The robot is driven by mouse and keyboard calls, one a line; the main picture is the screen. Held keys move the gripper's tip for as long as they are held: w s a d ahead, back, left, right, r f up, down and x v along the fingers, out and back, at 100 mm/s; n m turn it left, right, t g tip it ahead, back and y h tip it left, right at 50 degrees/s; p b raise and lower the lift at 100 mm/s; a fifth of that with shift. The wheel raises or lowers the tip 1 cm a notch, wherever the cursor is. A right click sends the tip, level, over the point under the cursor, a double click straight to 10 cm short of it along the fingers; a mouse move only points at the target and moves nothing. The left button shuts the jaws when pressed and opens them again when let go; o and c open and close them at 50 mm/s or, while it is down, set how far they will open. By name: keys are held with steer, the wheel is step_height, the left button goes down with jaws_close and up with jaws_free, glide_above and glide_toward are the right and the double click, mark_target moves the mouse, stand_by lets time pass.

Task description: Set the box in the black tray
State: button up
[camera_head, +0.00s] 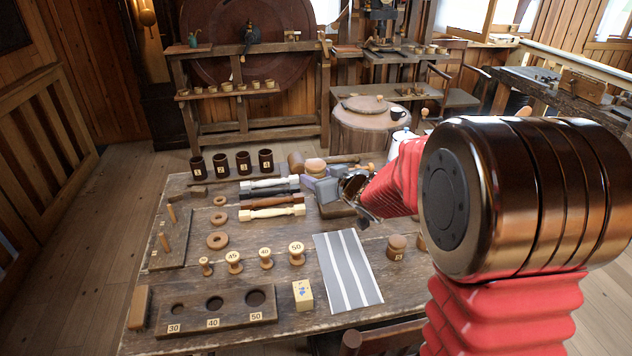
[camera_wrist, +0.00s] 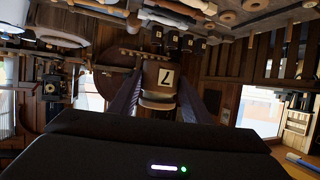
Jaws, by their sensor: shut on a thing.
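My gripper (camera_head: 328,188) is above the back right part of the workbench, its jaws pointing left. In the wrist view the two fingers stand on either side of a brown box (camera_wrist: 151,76) with a pale label and a dark mark, and they are shut on it.
At the front are a holed board (camera_head: 195,325), a pale yellow block (camera_head: 302,295) and a grey striped sheet (camera_head: 335,275). A lidded round pot (camera_head: 396,247) stands at the right.

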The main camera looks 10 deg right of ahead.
mark_target(312, 173)
steer(key=s+r, duration=0.1)
steer(key=s, duration=0.1)
steer(key=s+r, duration=0.2)
steer(key=shift+s, duration=0.15)
stand_by(0.4)
